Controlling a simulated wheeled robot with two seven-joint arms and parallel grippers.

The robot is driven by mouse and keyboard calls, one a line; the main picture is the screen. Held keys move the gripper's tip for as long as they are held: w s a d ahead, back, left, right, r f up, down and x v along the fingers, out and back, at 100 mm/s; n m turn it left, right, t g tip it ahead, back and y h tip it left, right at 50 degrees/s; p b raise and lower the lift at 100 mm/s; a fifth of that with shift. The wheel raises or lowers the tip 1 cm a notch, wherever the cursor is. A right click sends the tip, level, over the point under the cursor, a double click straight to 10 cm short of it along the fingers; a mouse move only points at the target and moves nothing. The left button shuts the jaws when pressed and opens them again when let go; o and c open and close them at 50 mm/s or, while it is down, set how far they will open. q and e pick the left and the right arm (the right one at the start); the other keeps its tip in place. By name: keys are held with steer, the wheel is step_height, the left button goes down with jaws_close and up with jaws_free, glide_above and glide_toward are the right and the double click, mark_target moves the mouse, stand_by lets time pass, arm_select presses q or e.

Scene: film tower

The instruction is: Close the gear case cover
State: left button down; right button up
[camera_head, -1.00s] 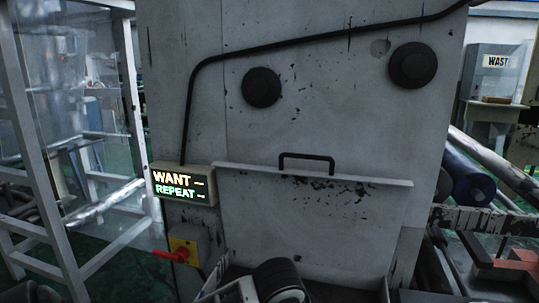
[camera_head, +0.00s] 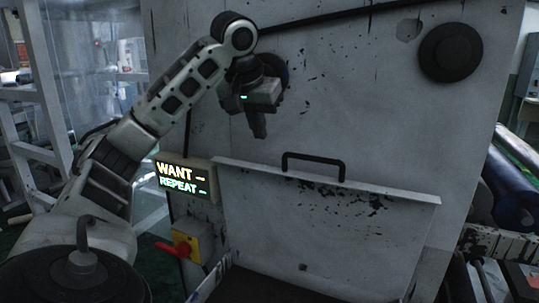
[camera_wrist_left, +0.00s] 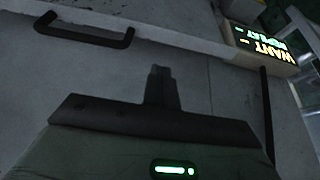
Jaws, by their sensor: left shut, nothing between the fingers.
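The gear case cover (camera_head: 270,215) is a worn pale grey panel low on the machine front, with a lip along its top. A black bar handle (camera_head: 313,158) stands at that lip; it also shows at the upper left of the left wrist view (camera_wrist_left: 85,32). Dark space shows below the panel; I cannot tell how far the cover is open. My left gripper (camera_head: 259,130) is shut and empty, fingers pointing down, in front of the machine wall, above and left of the handle. In the left wrist view its fingertips (camera_wrist_left: 160,72) are together, apart from the handle. My right gripper is out of view.
A lit sign box (camera_head: 185,180) and a red rotary switch (camera_head: 180,248) are left of the cover. A black round knob (camera_head: 450,52) is at the upper right. A white frame (camera_head: 50,100) stands left, and rollers (camera_head: 510,190) lie right.

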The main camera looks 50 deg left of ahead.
arm_select(q)
glide_above(266, 181)
steer(key=f, duration=0.7)
steer(key=shift+w+a+f, duration=0.25)
steer(key=shift+f, duration=0.1)
